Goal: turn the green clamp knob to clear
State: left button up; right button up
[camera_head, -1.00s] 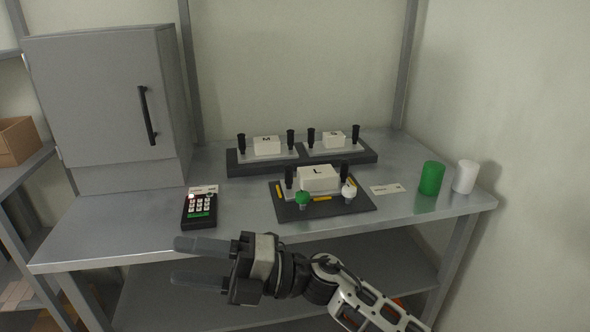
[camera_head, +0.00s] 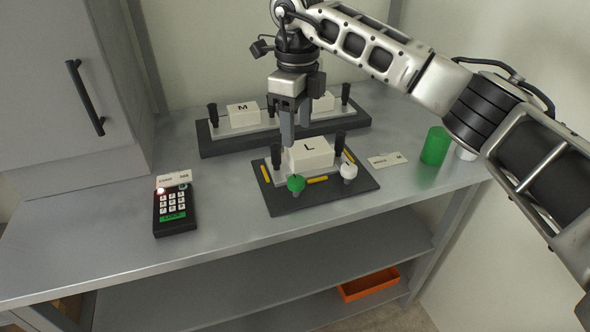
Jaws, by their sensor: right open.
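The green clamp knob (camera_head: 296,184) stands at the front left of the dark base plate (camera_head: 312,199). A white knob (camera_head: 348,171) stands to its right. Behind them sits the white block marked L (camera_head: 310,152), between two black posts. My right gripper (camera_head: 295,135) points down above and behind the green knob, near the L block. Its fingers are open, apart from the knob, and nothing shows between them. They hide part of the L block's fixture. My left gripper is not in view.
A black keypad (camera_head: 175,210) with a lit red light lies at the left. The fixture marked M (camera_head: 243,115) and a similar one stand behind. A green cylinder (camera_head: 435,146) and a partly hidden white one are at the right. A grey cabinet (camera_head: 70,95) stands at left. The front tabletop is clear.

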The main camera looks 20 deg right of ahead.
aim_at(296, 179)
notch_tip(296, 179, down, 12)
jog(key=shift+f+p, duration=0.25)
jog(key=shift+p, duration=0.6)
jog(key=c, duration=1)
